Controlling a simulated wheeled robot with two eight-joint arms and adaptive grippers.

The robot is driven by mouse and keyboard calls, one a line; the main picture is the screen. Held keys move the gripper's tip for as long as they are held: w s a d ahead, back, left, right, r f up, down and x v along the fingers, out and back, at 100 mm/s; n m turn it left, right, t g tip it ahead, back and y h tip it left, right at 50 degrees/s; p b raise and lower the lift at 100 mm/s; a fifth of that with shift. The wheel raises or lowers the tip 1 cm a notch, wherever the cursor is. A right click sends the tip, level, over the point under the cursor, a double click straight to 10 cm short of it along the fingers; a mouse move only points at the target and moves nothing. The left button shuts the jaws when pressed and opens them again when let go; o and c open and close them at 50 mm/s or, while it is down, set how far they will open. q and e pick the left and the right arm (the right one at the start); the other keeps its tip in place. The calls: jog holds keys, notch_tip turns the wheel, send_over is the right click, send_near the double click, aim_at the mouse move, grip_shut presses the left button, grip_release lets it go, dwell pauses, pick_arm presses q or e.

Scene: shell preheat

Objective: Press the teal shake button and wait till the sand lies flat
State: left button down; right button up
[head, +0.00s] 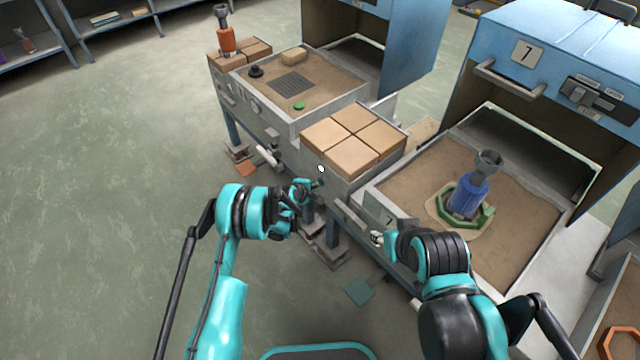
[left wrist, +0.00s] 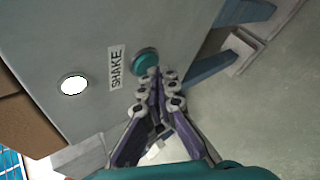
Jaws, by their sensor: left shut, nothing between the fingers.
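The teal shake button (left wrist: 145,61) sticks out of a grey panel beside a "SHAKE" label (left wrist: 116,68) in the left wrist view. My left gripper (left wrist: 160,79) is shut and empty, its fingertips right by the button; I cannot tell whether they touch it. In the head view my left gripper (head: 312,185) is at the panel's front, where the button is mostly hidden. Sand (head: 525,205) fills the box on the right, with a lighter patch around a green ring (head: 485,217) and a blue piece (head: 468,195) standing in it. My right gripper (head: 377,238) is low in front of that box.
A round white lamp (left wrist: 74,85) is on the same panel and also shows in the head view (head: 321,168). Tan blocks (head: 352,140) lie on top of the panel's cabinet. Another sand box (head: 335,75) stands behind left, with a blue hood (head: 545,45) over the right one.

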pick_arm(q)
jog(key=shift+s+a, duration=0.25)
jog(key=shift+a, duration=0.15)
jog(key=shift+a, duration=0.1)
jog(key=s+a, duration=0.1)
jog(key=a, duration=0.1)
jog(key=s+a, duration=0.1)
jog(key=s, duration=0.1)
jog(key=shift+a, duration=0.4)
dwell(0.6)
